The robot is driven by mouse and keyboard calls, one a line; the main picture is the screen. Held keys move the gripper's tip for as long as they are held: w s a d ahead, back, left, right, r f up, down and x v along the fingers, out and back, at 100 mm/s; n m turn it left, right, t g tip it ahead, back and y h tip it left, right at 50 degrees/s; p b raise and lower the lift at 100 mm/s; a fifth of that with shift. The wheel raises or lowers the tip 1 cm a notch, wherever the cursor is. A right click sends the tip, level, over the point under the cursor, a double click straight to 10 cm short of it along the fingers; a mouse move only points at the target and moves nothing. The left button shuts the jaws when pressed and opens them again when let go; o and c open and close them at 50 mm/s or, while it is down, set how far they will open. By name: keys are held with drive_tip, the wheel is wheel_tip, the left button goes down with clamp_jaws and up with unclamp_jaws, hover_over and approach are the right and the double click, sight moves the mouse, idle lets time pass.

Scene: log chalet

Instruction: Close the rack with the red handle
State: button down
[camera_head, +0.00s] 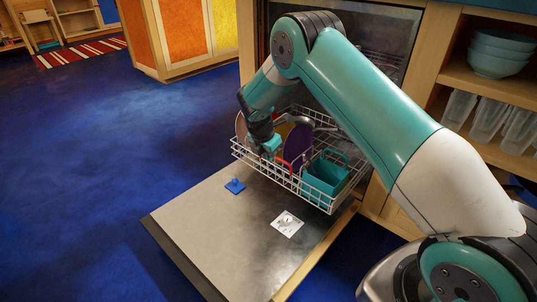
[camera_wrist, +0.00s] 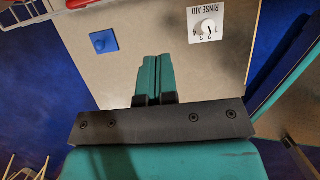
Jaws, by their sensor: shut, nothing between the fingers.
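The white wire rack (camera_head: 318,196) is pulled out of the dishwasher over its lowered door. Its red handle (camera_head: 288,168) shows on the front side, and a bit of red (camera_wrist: 80,3) shows at the top edge of the wrist view. My gripper (camera_head: 270,147) is at the rack's front side, to the left of the red handle in the head view. In the wrist view my gripper (camera_wrist: 156,62) has its teal fingers together, with nothing between them. I cannot tell whether it touches the rack.
The rack holds plates, a purple one (camera_head: 297,143) among them, and a teal container (camera_head: 326,176). The open door (camera_head: 225,225) carries a blue tab (camera_head: 235,186) and a rinse-aid dial (camera_head: 287,223). Shelves with bowls (camera_head: 498,54) stand right. Blue floor is clear at left.

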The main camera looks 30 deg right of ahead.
drive_tip(key=w+d+f+b, duration=0.2)
drive_tip(key=d+f+b, duration=0.2)
drive_tip(key=d+f, duration=0.1)
drive_tip(key=shift+f, duration=0.35)
drive_tip(key=shift+d, duration=0.15)
